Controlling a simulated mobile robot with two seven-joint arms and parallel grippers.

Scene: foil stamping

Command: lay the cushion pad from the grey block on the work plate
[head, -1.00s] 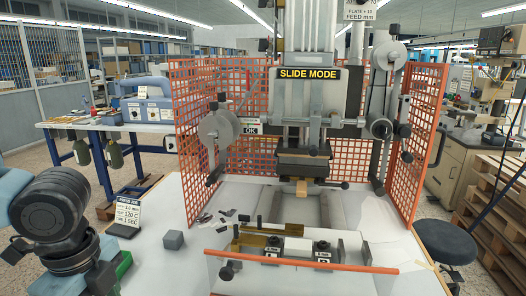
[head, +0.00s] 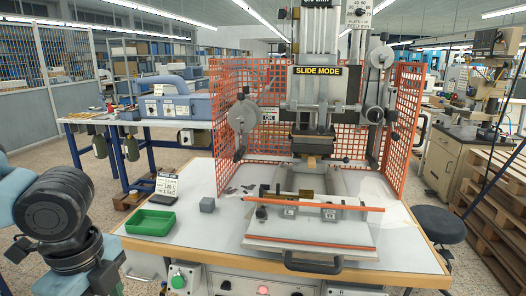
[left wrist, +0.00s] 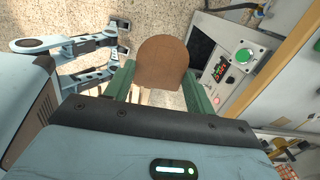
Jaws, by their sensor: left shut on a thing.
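The cushion pad, brown with a rounded end (left wrist: 162,60), is held between the green fingers of my left gripper (left wrist: 160,88) in the left wrist view, over the floor in front of the bench. I cannot clearly make out which surface is the work plate. My right gripper is not in view.
Orange mesh guards (head: 399,125) flank the press. A black stool (head: 440,222) stands right.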

